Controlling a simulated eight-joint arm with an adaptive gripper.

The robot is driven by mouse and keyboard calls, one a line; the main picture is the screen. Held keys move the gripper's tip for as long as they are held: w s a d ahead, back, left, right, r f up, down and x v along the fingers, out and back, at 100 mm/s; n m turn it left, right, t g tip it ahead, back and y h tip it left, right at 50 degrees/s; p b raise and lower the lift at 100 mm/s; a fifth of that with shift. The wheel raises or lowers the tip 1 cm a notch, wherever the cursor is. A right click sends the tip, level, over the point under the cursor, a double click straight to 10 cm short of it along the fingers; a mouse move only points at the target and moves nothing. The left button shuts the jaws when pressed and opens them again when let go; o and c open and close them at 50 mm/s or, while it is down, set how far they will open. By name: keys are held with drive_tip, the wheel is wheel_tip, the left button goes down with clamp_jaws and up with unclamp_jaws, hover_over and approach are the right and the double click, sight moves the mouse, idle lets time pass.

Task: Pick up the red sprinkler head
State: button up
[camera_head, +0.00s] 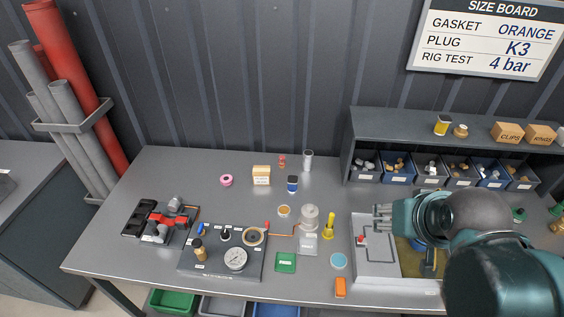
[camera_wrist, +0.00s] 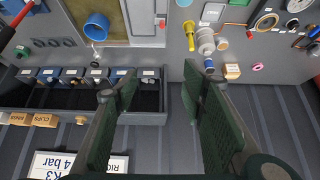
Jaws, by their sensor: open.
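A small red piece (camera_head: 282,161), which looks like the red sprinkler head, stands upright toward the back of the bench in the head view, left of a clear grey cylinder (camera_head: 308,160). It is too small there for detail. I cannot make it out in the wrist view, where my finger may hide it. My gripper (camera_head: 382,217) is over the right half of the bench, to the right of and nearer than the red piece. In the wrist view my gripper (camera_wrist: 160,110) has its two green-padded fingers wide apart, with nothing between them.
A blue-labelled jar (camera_head: 292,184), a tan box (camera_head: 261,176) and a pink ring (camera_head: 226,180) stand near the red piece. A gauge panel (camera_head: 215,265) lies in front. A shelf with several bins (camera_head: 430,177) is at the back right. The back left bench is clear.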

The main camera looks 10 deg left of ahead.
drive_tip(key=shift+w, duration=0.1)
idle(0.3)
drive_tip(key=w+a+r+n+g, duration=0.1)
drive_tip(key=w+a+r+n, duration=0.2)
drive_tip(key=w, duration=0.5)
drive_tip(key=w+a+r+n+g, duration=0.1)
drive_tip(key=w+a+r+n, duration=0.15)
drive_tip(key=w, duration=0.55)
drive_tip(key=n+g, duration=0.5)
drive_tip(key=n, duration=0.8)
hover_over(282, 156)
drive_tip(key=f, duration=2.8)
drive_tip(key=shift+s+d+f+b, duration=0.25)
drive_tip(key=shift+d+f+b, duration=0.05)
drive_tip(key=shift+d+b, duration=0.05)
drive_tip(key=shift+w+a+f, duration=0.15)
drive_tip(key=shift+a+f, duration=0.1)
drive_tip(key=shift+f, duration=0.25)
